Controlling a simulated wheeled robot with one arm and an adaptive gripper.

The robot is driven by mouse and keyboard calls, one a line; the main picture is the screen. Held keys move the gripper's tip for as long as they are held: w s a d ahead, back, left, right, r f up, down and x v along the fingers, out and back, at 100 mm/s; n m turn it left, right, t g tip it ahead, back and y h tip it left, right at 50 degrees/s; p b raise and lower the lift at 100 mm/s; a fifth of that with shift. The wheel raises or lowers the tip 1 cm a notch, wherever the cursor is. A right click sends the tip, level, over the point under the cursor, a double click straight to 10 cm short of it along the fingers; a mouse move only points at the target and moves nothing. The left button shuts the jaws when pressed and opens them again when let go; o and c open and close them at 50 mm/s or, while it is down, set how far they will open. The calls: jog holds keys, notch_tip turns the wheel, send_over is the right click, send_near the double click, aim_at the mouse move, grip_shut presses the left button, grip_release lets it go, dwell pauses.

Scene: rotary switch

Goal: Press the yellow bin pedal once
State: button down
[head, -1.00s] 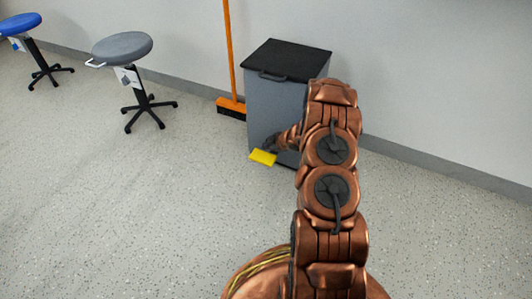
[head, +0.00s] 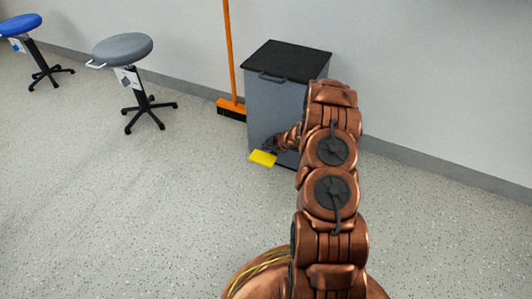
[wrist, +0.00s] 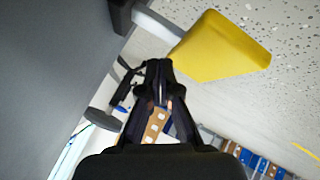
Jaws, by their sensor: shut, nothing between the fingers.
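The yellow pedal (head: 263,158) sticks out low at the front of the grey bin (head: 262,108), just above the floor. The bin's black lid (head: 287,57) is closed. My gripper (head: 270,145) is small and partly hidden by my arm in the head view, right by the pedal's back edge. In the wrist view my gripper (wrist: 155,68) is shut and empty. There the pedal (wrist: 220,48) lies just right of the fingertips on a grey bar, with the bin wall (wrist: 50,60) at left. I cannot tell whether the fingers touch the pedal.
An orange broom (head: 230,60) leans on the wall left of the bin. A grey stool (head: 123,47) and a blue stool (head: 20,24) stand further left. The speckled floor (head: 130,210) in front of the bin is clear. The wall is close behind the bin.

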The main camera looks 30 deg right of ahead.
aim_at(267, 154)
jog(key=shift+f, duration=0.15)
jog(key=shift+f, duration=0.25)
jog(key=shift+s+a+f, duration=0.1)
jog(key=shift+s+f, duration=0.05)
jog(key=shift+f, duration=1.65)
dwell(2.1)
jog(key=shift+r+p, duration=0.15)
jog(key=shift+p, duration=0.15)
jog(key=shift+r+p, duration=1.75)
jog(key=shift+r, duration=0.3)
jog(key=shift+r, duration=0.1)
jog(key=shift+w+r+p, duration=0.2)
jog(key=shift+r+p, duration=1.85)
jog(key=shift+r, duration=0.4)
